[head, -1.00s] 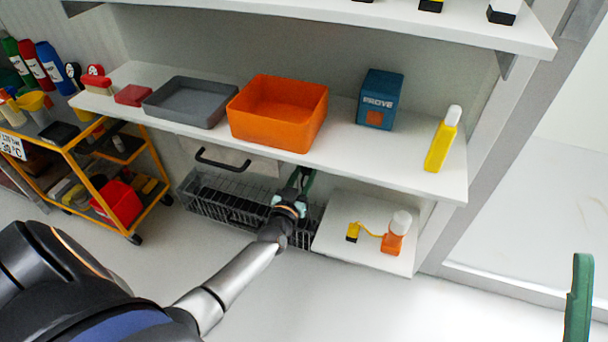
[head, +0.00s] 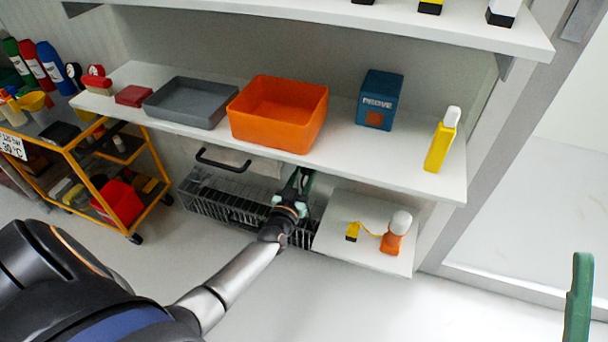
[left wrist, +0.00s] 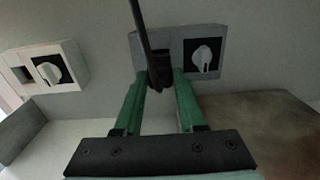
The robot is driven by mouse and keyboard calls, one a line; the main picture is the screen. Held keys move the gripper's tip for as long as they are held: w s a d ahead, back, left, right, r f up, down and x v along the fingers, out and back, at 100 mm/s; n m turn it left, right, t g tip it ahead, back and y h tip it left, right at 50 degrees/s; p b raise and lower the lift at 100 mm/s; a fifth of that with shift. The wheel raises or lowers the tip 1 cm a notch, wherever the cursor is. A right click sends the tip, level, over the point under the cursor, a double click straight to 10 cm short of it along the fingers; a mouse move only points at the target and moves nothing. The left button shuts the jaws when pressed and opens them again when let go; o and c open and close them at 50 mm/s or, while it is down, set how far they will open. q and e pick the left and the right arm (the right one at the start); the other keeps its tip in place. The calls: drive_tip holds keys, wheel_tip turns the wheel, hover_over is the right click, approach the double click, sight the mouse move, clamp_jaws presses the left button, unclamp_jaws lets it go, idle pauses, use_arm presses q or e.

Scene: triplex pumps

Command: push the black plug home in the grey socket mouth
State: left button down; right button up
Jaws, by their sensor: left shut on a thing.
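The black plug (left wrist: 157,66), with a black cable running up from it, is between the green fingers of my left gripper (left wrist: 160,78) in the left wrist view. The gripper is shut on it. The plug is in front of the left part of the grey socket (left wrist: 174,40), which has a white knob on its right part. The plug covers the socket mouth, so I cannot tell how deep it sits. In the head view my left gripper (head: 299,180) is under the shelf edge, and plug and socket are hidden. One green finger of my right gripper (head: 578,305) shows at the right edge.
A white socket (left wrist: 47,69) with a knob is on the wall at left. Above my left gripper, the shelf (head: 345,160) bears an orange bin (head: 278,130). A wire basket (head: 225,205) and a low white shelf (head: 335,245) are close beside the arm.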

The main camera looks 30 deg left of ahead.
use_arm(q)
drive_tip(key=shift+b+x, duration=0.65)
drive_tip(key=shift+x, duration=0.8)
use_arm(e)
drive_tip(key=shift+f, duration=0.6)
use_arm(q)
drive_tip(key=shift+c, duration=2.1)
unclamp_jaws()
drive_tip(key=p+v, duration=0.2)
drive_tip(key=v, duration=0.4)
drive_tip(key=shift+r+p, duration=0.1)
drive_tip(key=shift+p, duration=0.3)
drive_tip(key=p+v, duration=0.1)
drive_tip(key=v, duration=0.5)
drive_tip(key=shift+s+p, duration=0.25)
drive_tip(key=shift+p, duration=0.05)
use_arm(e)
drive_tip(key=w+d+f+m+g+h, duration=0.1)
drive_tip(key=w+f+m+h, duration=0.4)
drive_tip(key=f+h, duration=0.1)
drive_tip(key=shift+w+h, duration=0.35)
drive_tip(key=shift+h, duration=0.35)
